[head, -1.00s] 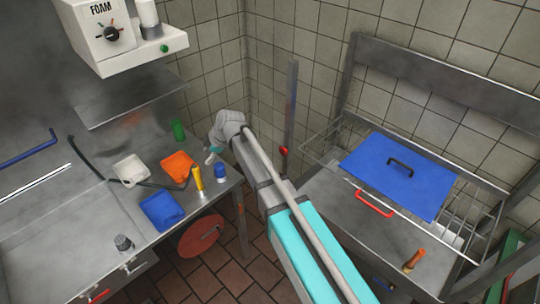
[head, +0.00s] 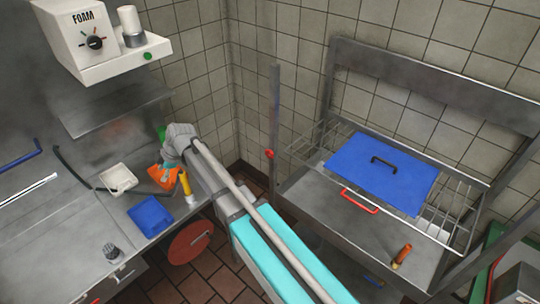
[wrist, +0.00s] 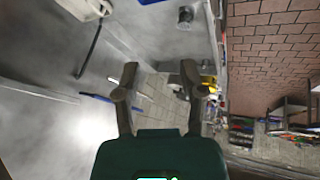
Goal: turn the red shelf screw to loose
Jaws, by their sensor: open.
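A small red screw knob (head: 269,154) sits on an upright metal post (head: 275,115) at the left front of the wire shelf (head: 455,212). I take it to be the red shelf screw; its turned state is too small to tell. My gripper (head: 170,164) is over the left counter, well left of the knob and apart from it, partly in front of an orange tray (head: 164,181). In the wrist view my gripper (wrist: 158,78) has its two fingers spread with nothing between them. The knob cannot be made out there.
The counter holds a white tray (head: 117,179), a blue tray (head: 150,216) and a yellow bottle (head: 187,188). The foam machine (head: 95,35) hangs above. A blue lid (head: 380,172) lies on the wire shelf, above a steel bench (head: 335,213). Tiled floor shows between.

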